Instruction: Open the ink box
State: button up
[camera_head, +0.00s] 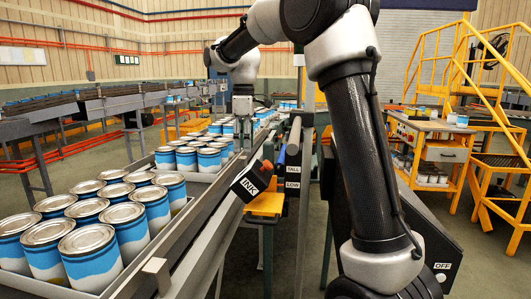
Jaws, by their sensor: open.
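The ink box (251,182) is a dark box with a white INK label. It sits tilted beside the conveyor rail, near the middle of the head view. A small orange-red part shows at its upper right; whether its lid is open or shut cannot be told. My gripper (243,128) hangs pointing down from my arm, farther back and above the cans, apart from the ink box. It is open and looks empty, though its fingers are small in this view.
Trays of blue and white cans (87,248) line the conveyor at left. A yellow bracket (264,204) is beside the ink box, with TALL and LOW labels (292,176) to its right. Yellow stairs (487,120) and a workbench (436,125) stand at right.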

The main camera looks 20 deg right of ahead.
aim_at(256, 177)
jog(key=shift+w+d+f+g+h, duration=0.15)
jog(key=shift+f+g+h, duration=0.15)
jog(key=shift+h, duration=0.25)
jog(key=shift+w+d+f+g+h, duration=0.1)
jog(key=shift+f+g+h, duration=0.2)
jog(key=shift+h, duration=0.25)
jog(key=d, duration=0.1)
jog(key=d+r+h, duration=0.1)
jog(key=s+d+r+m+g+h, duration=0.1)
jog(key=shift+d, duration=0.4)
jog(key=shift+s+f, duration=0.2)
jog(key=shift+f, duration=0.1)
jog(key=x, duration=0.7)
jog(key=shift+w, duration=0.1)
